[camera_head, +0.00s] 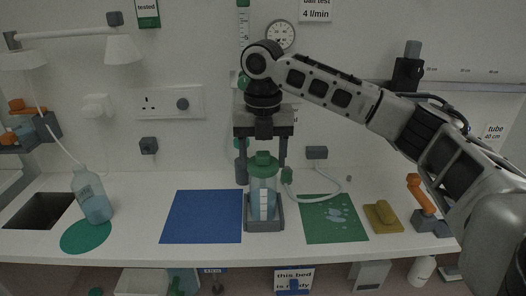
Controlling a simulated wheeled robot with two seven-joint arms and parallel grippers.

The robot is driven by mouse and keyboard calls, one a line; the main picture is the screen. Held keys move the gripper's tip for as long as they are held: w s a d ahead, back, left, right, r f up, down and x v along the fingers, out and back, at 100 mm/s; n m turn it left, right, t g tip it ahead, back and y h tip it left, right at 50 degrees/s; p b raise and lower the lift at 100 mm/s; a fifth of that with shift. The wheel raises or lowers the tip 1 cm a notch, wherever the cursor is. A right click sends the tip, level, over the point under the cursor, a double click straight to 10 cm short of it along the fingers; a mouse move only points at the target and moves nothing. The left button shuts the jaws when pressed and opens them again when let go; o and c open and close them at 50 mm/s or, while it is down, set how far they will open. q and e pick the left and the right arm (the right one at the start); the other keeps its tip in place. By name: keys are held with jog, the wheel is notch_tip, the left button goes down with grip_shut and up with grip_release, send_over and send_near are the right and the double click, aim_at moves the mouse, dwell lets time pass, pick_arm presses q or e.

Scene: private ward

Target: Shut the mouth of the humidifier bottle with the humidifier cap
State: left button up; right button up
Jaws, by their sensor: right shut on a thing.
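The humidifier bottle (263,200) is clear with blue liquid low in it. It stands upright in a dark grey holder (265,226) at the middle of the counter. The green humidifier cap (263,161) is at the top of the bottle, in line with its mouth. I cannot tell whether it is fully seated. My right gripper (263,158) points straight down from above, with one finger on each side of the cap, and is shut on it. My left gripper is not in view.
A blue mat (202,216) lies left of the holder and a green mat (333,219) lies right of it. A pale blue bottle (92,198) stands near a sink opening (40,211). A yellow block (382,216) and an orange-handled clamp (421,194) sit at right.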

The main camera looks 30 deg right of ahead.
jog(key=shift+s+f, duration=0.15)
jog(key=shift+f, duration=0.55)
dwell(1.0)
jog(key=shift+a, duration=0.1)
jog(key=n, duration=0.4)
jog(key=shift+p, duration=0.35)
jog(key=shift+s+n, duration=0.15)
jog(key=shift+n, duration=0.75)
jog(key=c, duration=0.4)
jog(key=shift+n, duration=0.7)
jog(key=shift+c, duration=0.7)
jog(key=shift+w+a+n, duration=0.2)
jog(key=shift+w+n, duration=0.1)
jog(key=shift+n, duration=0.6)
jog(key=shift+c, duration=0.2)
jog(key=shift+d+r+n, duration=0.15)
jog(key=shift+d+n, duration=0.05)
jog(key=shift+n, duration=1)
jog(key=shift+c, duration=0.2)
jog(key=o, duration=0.8)
jog(key=c, duration=0.5)
